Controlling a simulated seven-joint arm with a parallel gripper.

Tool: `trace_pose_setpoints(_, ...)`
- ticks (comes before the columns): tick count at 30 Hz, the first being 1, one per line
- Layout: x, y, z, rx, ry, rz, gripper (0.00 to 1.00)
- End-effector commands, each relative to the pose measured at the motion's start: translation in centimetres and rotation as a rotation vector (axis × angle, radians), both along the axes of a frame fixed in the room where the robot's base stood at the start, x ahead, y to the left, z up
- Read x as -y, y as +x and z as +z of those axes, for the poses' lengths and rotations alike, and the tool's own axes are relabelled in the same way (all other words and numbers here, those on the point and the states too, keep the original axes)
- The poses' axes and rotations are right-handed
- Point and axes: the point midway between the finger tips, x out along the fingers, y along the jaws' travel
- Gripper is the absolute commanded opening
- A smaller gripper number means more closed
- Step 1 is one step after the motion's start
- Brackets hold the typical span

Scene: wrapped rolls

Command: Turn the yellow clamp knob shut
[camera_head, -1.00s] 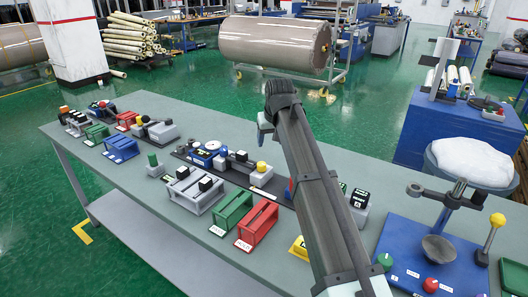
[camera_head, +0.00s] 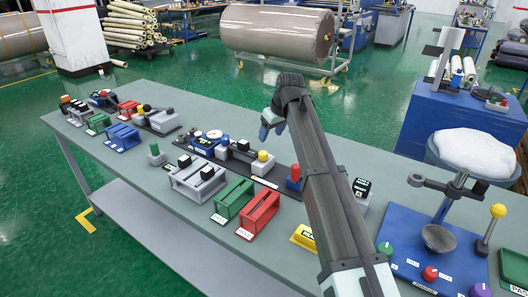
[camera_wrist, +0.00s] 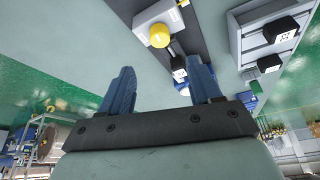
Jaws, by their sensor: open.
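A round yellow knob (camera_head: 263,155) sits on a grey block (camera_head: 262,166) at the right part of a dark base strip on the table. In the wrist view the yellow knob (camera_wrist: 159,36) shows on its pale grey block (camera_wrist: 158,20), beyond the fingertips and between their lines. My gripper (camera_head: 266,132) is above the table, just behind the knob in the head view, and apart from it. In the wrist view my gripper (camera_wrist: 161,76) has its two blue fingers spread, with nothing between them.
A grey slotted rack (camera_head: 197,180), a green rack (camera_head: 233,198) and a red rack (camera_head: 258,214) stand in front of the strip. A blue panel (camera_head: 415,240) with a press and knobs is at right.

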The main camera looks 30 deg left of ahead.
Motion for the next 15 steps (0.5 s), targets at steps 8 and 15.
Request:
trace_pose_setpoints(8,-1.8,0.7,-4.7,-0.001,-0.001,-0.002,0.63)
trace_pose_setpoints(15,-3.2,1.1,-8.1,-0.001,-0.001,-0.002,0.63)
